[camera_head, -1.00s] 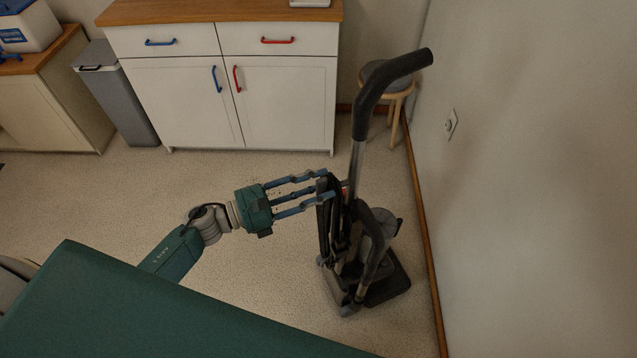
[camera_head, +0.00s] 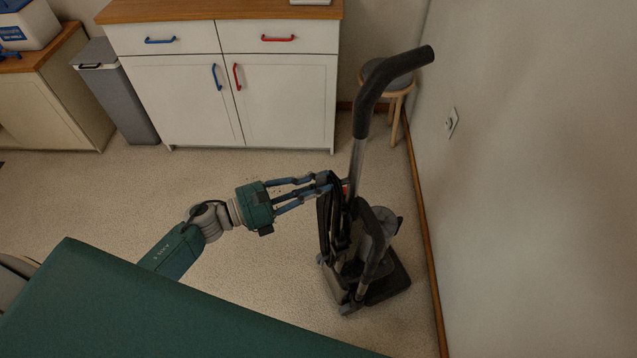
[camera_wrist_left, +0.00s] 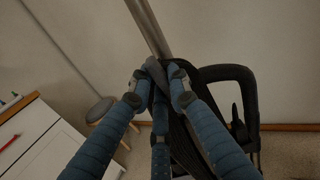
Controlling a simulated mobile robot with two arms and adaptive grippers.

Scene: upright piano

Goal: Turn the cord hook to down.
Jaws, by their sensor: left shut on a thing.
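An upright vacuum cleaner (camera_head: 378,228) stands on the carpet near the right wall, with a black curved handle on a metal pole (camera_head: 357,160). My left gripper (camera_head: 328,182) reaches it from the left, at the bottom of the pole. In the left wrist view the blue fingers (camera_wrist_left: 156,88) are drawn together around a small dark grey piece, which looks like the cord hook (camera_wrist_left: 154,70), just beside the pole. The fingertips hide much of it, so its exact turn is unclear. Black cord loops (camera_wrist_left: 190,145) hang right below. My right gripper is not in view.
A stool (camera_head: 388,78) stands behind the vacuum. A white cabinet (camera_head: 285,105) and a grey bin (camera_head: 118,95) are at the back. The carpet left of the vacuum is clear.

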